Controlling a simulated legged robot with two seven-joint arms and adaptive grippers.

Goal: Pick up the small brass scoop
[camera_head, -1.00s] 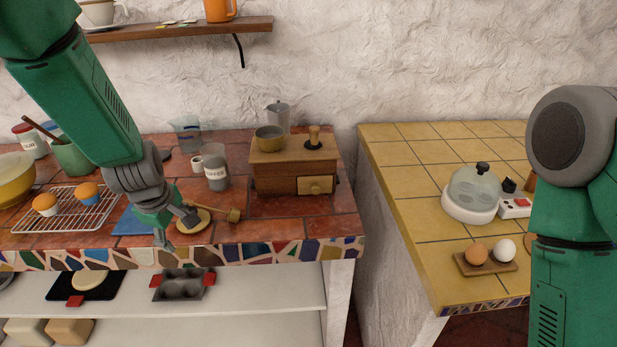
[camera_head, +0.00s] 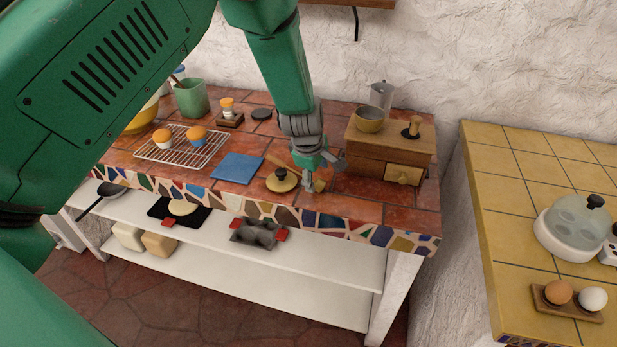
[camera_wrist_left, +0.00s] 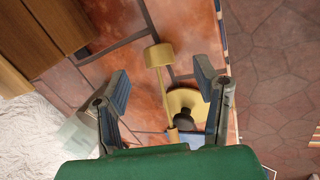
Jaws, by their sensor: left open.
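The small brass scoop (camera_head: 319,186) lies on the red tiled counter, partly hidden behind my left gripper (camera_head: 310,178) in the head view. In the left wrist view the scoop's cup (camera_wrist_left: 158,56) is at the upper middle, and its thin handle runs down between the fingers. My left gripper (camera_wrist_left: 162,76) is open, with one finger on each side of the scoop. No contact with the scoop shows. A round yellow lid with a dark knob (camera_head: 282,183) sits close beside the scoop; in the wrist view it is near the right finger. My right gripper is not in view.
A wooden drawer box (camera_head: 388,160) with a brass bowl (camera_head: 369,120) stands right of the gripper. A blue cloth (camera_head: 237,168) and a wire rack (camera_head: 158,151) lie left. The mosaic front edge (camera_head: 345,226) is close.

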